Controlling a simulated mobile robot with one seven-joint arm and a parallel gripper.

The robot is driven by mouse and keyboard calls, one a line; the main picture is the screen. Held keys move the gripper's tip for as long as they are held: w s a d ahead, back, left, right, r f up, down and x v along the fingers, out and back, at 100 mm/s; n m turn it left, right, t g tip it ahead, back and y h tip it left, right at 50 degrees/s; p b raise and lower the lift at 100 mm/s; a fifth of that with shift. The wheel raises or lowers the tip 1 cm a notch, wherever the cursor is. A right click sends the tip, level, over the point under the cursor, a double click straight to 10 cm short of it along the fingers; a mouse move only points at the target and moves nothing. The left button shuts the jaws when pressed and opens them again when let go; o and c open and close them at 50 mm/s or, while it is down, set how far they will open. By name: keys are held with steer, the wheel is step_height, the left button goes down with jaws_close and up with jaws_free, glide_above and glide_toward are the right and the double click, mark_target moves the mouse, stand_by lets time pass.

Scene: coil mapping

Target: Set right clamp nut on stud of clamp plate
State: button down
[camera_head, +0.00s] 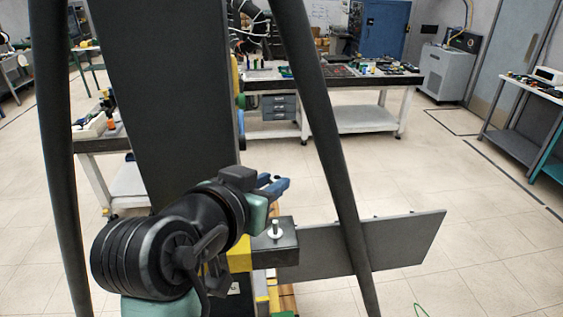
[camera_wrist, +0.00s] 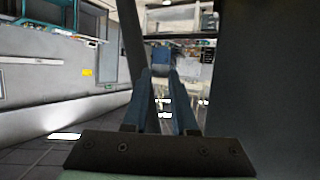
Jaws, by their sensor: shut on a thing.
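My gripper (camera_head: 276,184) has blue fingers and is above and a little behind a dark block in the head view. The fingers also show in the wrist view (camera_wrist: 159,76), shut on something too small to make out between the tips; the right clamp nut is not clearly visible. A pale upright stud (camera_head: 276,225) with a round flange stands on the dark block, which I take to be the clamp plate (camera_head: 287,241). The fingers are apart from the stud.
A long grey panel (camera_head: 410,240) extends right from the block. A yellow block (camera_head: 239,258) is beside it at left. Dark uprights (camera_head: 318,110) cross the head view close by. A workbench (camera_head: 350,82) and a blue cabinet (camera_head: 382,27) stand far back. Open floor lies to the right.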

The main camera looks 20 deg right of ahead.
steer(key=f+b, duration=0.3)
steer(key=shift+s+a+f, duration=0.25)
steer(key=shift+f, duration=0.15)
steer(key=shift+s+a+f+b, duration=0.15)
steer(key=shift+f+b, duration=0.2)
steer(key=shift+b, duration=0.2)
steer(key=shift+r, duration=0.1)
steer(key=shift+f, duration=0.2)
steer(key=shift+f+b, duration=0.7)
steer(key=shift+f, duration=0.25)
steer(key=shift+f, duration=0.45)
stand_by(0.5)
